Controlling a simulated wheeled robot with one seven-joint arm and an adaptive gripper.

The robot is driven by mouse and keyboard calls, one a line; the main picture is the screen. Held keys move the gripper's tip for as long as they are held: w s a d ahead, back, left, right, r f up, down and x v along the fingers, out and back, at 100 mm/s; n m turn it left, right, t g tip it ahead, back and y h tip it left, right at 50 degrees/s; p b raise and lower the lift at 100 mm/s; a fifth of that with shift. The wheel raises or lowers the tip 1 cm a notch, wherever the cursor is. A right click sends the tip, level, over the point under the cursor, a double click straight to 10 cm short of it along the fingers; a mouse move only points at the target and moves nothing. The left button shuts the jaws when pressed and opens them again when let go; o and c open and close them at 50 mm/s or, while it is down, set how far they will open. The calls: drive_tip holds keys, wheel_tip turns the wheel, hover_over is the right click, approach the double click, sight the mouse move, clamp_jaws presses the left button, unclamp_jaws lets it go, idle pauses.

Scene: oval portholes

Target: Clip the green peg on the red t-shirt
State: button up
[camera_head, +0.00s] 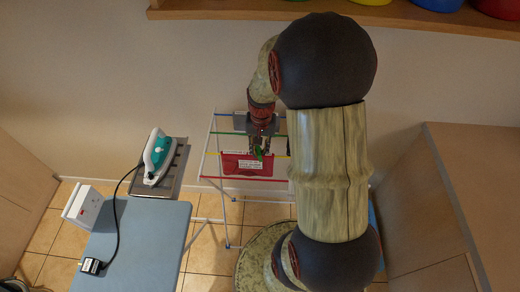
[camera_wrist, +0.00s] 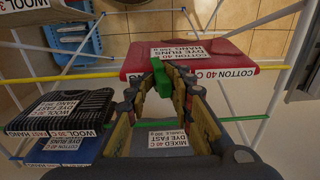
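The red t-shirt (camera_wrist: 215,68) hangs folded over a line of the drying rack, with white labels on it. It also shows in the head view (camera_head: 231,168), partly behind my gripper. My gripper (camera_wrist: 165,70) is shut on the green peg (camera_wrist: 161,79), which sits between the fingertips. In the head view the green peg (camera_head: 258,153) appears at the upper edge of the red t-shirt, below my gripper (camera_head: 258,145). The peg overlaps the shirt's near edge in the wrist view. I cannot tell whether it touches or grips the cloth.
The drying rack (camera_head: 208,150) has thin coloured lines. Dark garments (camera_wrist: 62,108) hang at left in the wrist view, and a grey one (camera_wrist: 155,144) lies below my fingers. An ironing board (camera_head: 140,240) with an iron (camera_head: 158,155) stands left; a wooden cabinet (camera_head: 450,190) stands right.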

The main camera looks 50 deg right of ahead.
sight(260, 150)
drive_tip(key=shift+o, duration=0.9)
drive_tip(key=shift+s+a+f, duration=0.2)
drive_tip(key=shift+s+f, duration=0.05)
drive_tip(key=shift+f, duration=0.5)
drive_tip(key=shift+d+r, duration=0.1)
drive_tip(key=shift+r, duration=0.25)
drive_tip(key=shift+w+r, duration=0.1)
drive_tip(key=shift+r, duration=0.2)
wheel_tip(260, 150, up, 11)
drive_tip(key=shift+d+r, duration=0.15)
drive_tip(key=shift+r, duration=0.05)
drive_tip(key=s+a+r+n+t+b, duration=0.1)
drive_tip(key=s+a+r+n, duration=0.1)
drive_tip(key=a, duration=0.5)
drive_tip(key=s+a+r+n+t, duration=0.2)
drive_tip(key=s+a+r+n, duration=0.1)
drive_tip(key=a, duration=0.5)
drive_tip(key=s+a+r+n+t+b, duration=0.1)
drive_tip(key=s+a+r+n+t, duration=0.1)
drive_tip(key=a+r+n, duration=0.3)
drive_tip(key=shift+s+a+r+b, duration=0.25)
drive_tip(key=shift+a+r, duration=0.45)
drive_tip(key=shift+a, duration=0.75)
